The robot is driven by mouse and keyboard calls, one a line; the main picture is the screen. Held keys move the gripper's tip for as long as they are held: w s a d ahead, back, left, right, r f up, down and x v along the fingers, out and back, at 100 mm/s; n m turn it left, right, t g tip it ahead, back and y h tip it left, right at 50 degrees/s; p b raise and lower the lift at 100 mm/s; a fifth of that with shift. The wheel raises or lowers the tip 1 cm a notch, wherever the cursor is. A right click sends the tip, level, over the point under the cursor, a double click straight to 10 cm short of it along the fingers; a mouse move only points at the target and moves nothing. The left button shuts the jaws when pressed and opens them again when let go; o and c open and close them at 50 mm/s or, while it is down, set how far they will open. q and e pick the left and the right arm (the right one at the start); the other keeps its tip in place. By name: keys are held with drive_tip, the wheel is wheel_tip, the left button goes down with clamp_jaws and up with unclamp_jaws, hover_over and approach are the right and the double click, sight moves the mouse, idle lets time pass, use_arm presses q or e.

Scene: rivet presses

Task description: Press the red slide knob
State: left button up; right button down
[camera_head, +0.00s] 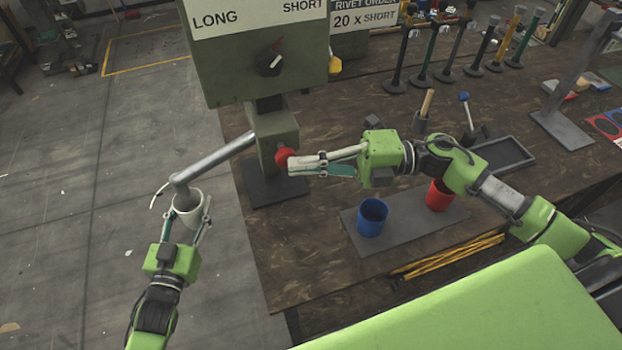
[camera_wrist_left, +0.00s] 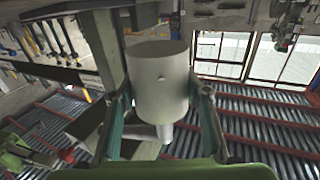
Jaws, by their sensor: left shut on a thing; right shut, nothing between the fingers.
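The red slide knob (camera_head: 284,156) sits on the front of the green-grey rivet press (camera_head: 261,72), low on its body. My right gripper (camera_head: 296,166) is shut and empty, with its fingertips at the knob; they look to be touching it. My left gripper (camera_head: 188,222) is shut on a pale cylindrical handle (camera_head: 187,208) at the end of the press's grey lever (camera_head: 214,160). In the left wrist view the handle (camera_wrist_left: 160,82) lies between the two fingers of my left gripper (camera_wrist_left: 165,110).
A blue cup (camera_head: 372,216) and a red cup (camera_head: 439,195) stand on a grey mat (camera_head: 400,238) at the table's front. A grey tray (camera_head: 502,154), a blue-topped tool (camera_head: 467,112) and several upright tools stand farther back.

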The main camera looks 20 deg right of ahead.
drive_tip(key=shift+w+d+r, duration=0.1)
drive_tip(key=shift+w, duration=0.05)
drive_tip(key=s+d, duration=0.6)
drive_tip(key=d, duration=0.3)
drive_tip(key=shift+s+d, duration=0.3)
drive_tip(key=shift+s, duration=0.05)
drive_tip(key=shift+s, duration=0.1)
idle(0.6)
drive_tip(key=shift+s+d, duration=0.1)
drive_tip(key=shift+s, duration=1.75)
